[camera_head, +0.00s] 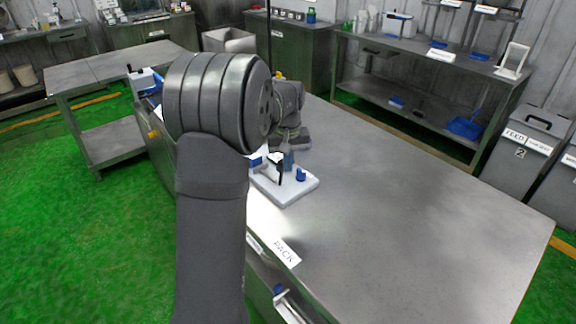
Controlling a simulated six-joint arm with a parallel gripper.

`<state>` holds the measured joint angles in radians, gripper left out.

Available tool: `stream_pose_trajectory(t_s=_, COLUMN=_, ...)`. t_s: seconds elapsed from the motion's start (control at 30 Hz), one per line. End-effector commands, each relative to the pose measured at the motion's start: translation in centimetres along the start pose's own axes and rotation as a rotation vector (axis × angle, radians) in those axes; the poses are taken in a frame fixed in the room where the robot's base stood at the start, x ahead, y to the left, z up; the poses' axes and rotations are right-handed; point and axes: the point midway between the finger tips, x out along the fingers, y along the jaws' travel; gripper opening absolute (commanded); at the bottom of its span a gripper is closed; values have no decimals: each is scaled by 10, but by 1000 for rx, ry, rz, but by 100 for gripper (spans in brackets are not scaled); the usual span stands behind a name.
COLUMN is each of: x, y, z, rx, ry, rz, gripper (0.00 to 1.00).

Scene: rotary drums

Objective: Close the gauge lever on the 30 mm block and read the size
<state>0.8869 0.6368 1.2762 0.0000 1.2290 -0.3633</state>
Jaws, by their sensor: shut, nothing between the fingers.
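The gauge stands on a white base plate (300,190) on the near-left part of the steel bench. A dark upright lever (280,173) and a small blue piece (300,175) show on the plate. I cannot tell whether the blue piece is the 30 mm block or part of the gauge. My gripper (288,163) points down just behind the lever, partly hidden by it. The gripper is small here but looks shut and empty. I cannot tell whether it touches the lever. My arm hides the left part of the gauge, and no size reading is legible.
The steel bench top (400,210) is clear to the right. A label reading PACK (284,252) is on its front edge. Grey FEED bins (525,142) stand at the right; a shelf (430,95) stands behind.

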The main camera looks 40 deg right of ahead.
Motion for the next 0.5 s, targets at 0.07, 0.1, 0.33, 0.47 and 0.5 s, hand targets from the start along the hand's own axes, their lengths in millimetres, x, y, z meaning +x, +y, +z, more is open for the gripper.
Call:
stream_pose_trajectory(t_s=0.07, x=0, y=-1, z=-2, rx=-1, ry=0, rz=0, gripper=0)
stream_pose_trajectory(t_s=0.1, x=0, y=-2, z=-2, rx=-1, ry=0, rz=0, gripper=0)
stream_pose_trajectory(t_s=0.33, x=0, y=-4, z=-6, rx=-1, ry=0, rz=0, gripper=0)
stream_pose_trajectory(t_s=0.47, x=0, y=-6, z=-8, rx=-1, ry=0, rz=0, gripper=0)
stream_pose_trajectory(t_s=0.5, x=0, y=-6, z=-9, rx=-1, ry=0, rz=0, gripper=0)
